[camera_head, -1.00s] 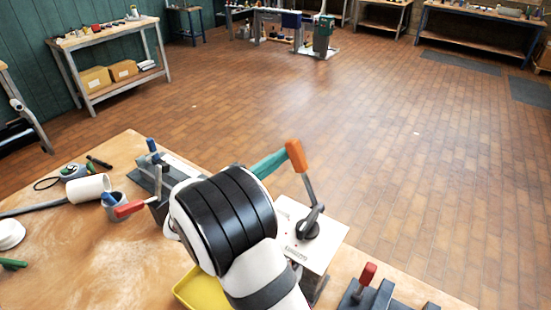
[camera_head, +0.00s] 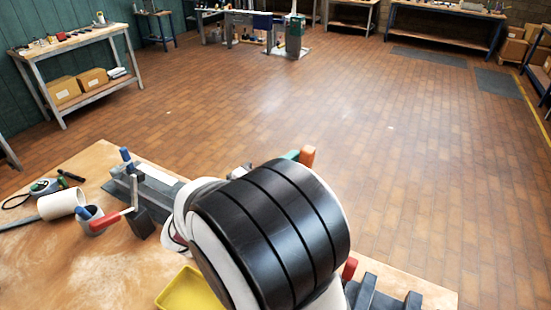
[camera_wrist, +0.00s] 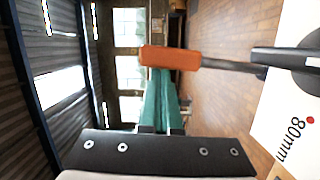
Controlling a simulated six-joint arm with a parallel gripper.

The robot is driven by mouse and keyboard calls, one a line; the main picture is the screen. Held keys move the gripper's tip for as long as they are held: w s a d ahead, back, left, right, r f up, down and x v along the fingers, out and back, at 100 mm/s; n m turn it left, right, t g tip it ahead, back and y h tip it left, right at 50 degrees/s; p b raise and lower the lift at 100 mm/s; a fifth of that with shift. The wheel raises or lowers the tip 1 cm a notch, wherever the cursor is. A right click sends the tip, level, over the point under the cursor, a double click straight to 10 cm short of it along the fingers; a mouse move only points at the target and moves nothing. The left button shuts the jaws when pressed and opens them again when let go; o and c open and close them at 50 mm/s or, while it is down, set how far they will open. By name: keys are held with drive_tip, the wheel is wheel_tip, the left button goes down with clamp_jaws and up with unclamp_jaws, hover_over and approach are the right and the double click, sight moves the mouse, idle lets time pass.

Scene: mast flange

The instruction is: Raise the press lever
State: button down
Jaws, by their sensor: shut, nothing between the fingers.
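The press lever has an orange grip (camera_wrist: 170,59) on a grey rod (camera_wrist: 225,65), which runs to a dark round hub (camera_wrist: 300,65) in the wrist view. In the head view only the top of the orange grip (camera_head: 308,156) shows past my arm; the hub and rod are hidden. My gripper (camera_wrist: 161,76) has teal fingers, shut and empty. The fingertips are right at the orange grip, which crosses in front of them in the wrist view. I cannot tell whether they touch. A bit of teal finger (camera_head: 291,155) shows beside the grip in the head view.
A white panel (camera_wrist: 285,125) marked "80mm" with a red dot lies beside the hub. On the bench (camera_head: 100,250) are a red-handled clamp (camera_head: 112,219), a yellow tray (camera_head: 190,290) and a white roll (camera_head: 62,204). Open brick floor lies beyond the bench.

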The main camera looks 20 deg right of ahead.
drive_tip(key=shift+s+d, duration=0.4)
drive_tip(key=shift+d, duration=0.05)
idle(0.3)
